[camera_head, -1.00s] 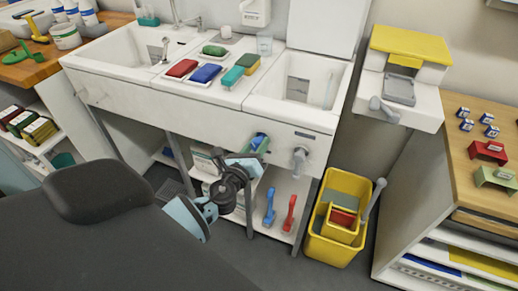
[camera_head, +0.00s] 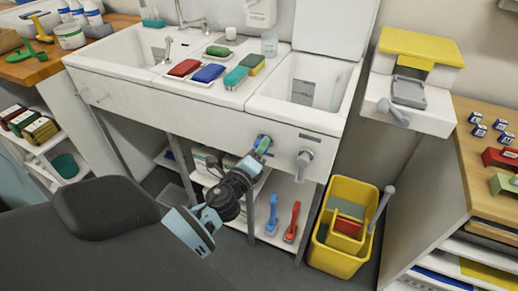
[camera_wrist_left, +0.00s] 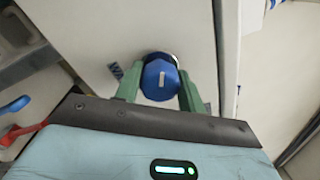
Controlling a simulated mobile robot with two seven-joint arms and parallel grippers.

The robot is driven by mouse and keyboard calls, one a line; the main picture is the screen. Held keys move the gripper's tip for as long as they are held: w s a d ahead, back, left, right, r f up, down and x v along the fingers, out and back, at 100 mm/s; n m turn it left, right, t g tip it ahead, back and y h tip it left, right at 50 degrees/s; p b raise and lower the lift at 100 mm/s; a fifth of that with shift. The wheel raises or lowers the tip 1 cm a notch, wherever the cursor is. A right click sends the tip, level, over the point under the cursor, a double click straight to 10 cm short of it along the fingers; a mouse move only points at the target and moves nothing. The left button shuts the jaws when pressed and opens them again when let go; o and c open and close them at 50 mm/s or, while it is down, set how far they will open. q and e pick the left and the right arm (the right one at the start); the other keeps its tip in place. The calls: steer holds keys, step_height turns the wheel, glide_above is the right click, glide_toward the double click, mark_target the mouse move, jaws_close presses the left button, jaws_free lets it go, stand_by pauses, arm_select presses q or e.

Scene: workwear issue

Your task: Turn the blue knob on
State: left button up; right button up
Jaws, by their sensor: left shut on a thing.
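The blue knob (camera_wrist_left: 160,80) sits on the white front panel of the sink unit. In the wrist view it lies between the two green fingers of my left gripper (camera_wrist_left: 158,92), which is shut on it. A pale line on the knob's face points nearly straight up in that view. In the head view my left gripper (camera_head: 260,148) reaches the panel below the sinks, and the blue knob (camera_head: 264,141) is largely hidden by the fingers. My right gripper is not in view.
A grey knob (camera_head: 304,162) sits on the same panel to the right. A yellow bucket (camera_head: 322,255) stands on the floor at the right. Blue and red brushes (camera_head: 290,222) stand on the shelf below. Several coloured brushes and sponges lie between the basins.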

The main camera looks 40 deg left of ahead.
arm_select(q)
steer(key=o, duration=0.8)
steer(key=shift+o, duration=0.7)
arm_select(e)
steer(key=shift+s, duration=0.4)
arm_select(q)
steer(key=v, duration=0.8)
steer(key=shift+b, duration=0.45)
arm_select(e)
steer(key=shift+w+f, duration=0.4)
arm_select(q)
steer(key=shift+w, duration=0.1)
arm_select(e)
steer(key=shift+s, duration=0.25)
